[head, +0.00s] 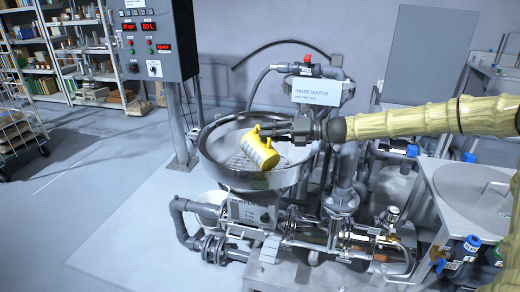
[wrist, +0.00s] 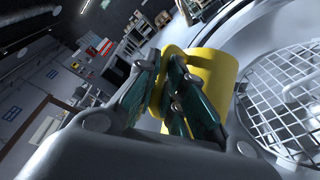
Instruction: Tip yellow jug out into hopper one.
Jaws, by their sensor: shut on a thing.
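The yellow jug (head: 260,152) is held by my gripper (head: 277,131) over the open steel hopper (head: 212,170), inside the line of its rim in the head view. Whether anything is coming out of the jug cannot be seen.
A sign reading "RINSE WATER" (head: 317,92) stands behind the hopper to the right, by another bowl. Pipes and valves (head: 345,190) crowd the right and below. A control cabinet (head: 155,45) stands at the back left. The floor at left (head: 110,220) is clear.

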